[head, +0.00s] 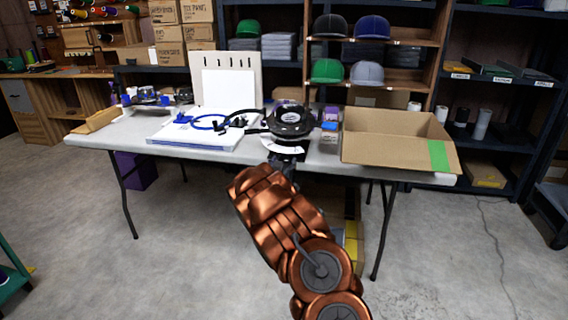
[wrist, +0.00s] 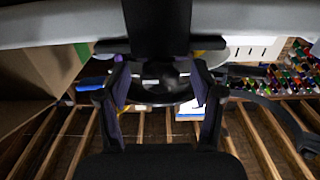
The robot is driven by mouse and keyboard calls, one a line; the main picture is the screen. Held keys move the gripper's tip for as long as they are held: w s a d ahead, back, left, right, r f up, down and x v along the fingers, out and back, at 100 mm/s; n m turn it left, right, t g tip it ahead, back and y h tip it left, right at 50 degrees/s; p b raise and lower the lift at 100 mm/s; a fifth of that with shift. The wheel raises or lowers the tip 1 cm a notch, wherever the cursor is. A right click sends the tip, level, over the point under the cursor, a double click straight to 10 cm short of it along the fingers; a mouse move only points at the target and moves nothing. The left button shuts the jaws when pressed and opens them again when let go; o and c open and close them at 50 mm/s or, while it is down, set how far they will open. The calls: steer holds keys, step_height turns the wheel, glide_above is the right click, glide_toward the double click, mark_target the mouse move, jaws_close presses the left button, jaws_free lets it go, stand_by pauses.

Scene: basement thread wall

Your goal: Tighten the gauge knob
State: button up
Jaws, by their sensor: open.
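A black round device (head: 290,120) with a pale centre and dark arms stands near the middle of the table. I cannot make out for sure which part of it is the gauge knob. My gripper (head: 284,155) is at the table's front edge, just in front of the device and covering its lower part. In the wrist view my gripper (wrist: 160,97) is open, with one finger on each side. A dark round part (wrist: 162,82) shows between the fingers. I cannot tell whether they touch it.
The folding table (head: 105,135) holds an open cardboard box (head: 385,150) close on the right, with a green patch. On the left are a white board (head: 195,135) with blue parts and a small blue-and-white device (head: 148,97). Shelves with caps (head: 328,70) stand behind. The floor in front is clear.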

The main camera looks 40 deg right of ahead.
steer(key=shift+c, duration=0.4)
steer(key=c, duration=1.1)
steer(key=shift+m, duration=0.4)
steer(key=m+b, duration=1.4)
steer(key=m, duration=0.2)
steer(key=shift+w+m, duration=0.1)
steer(key=shift+m, duration=0.2)
steer(key=shift+b, duration=0.3)
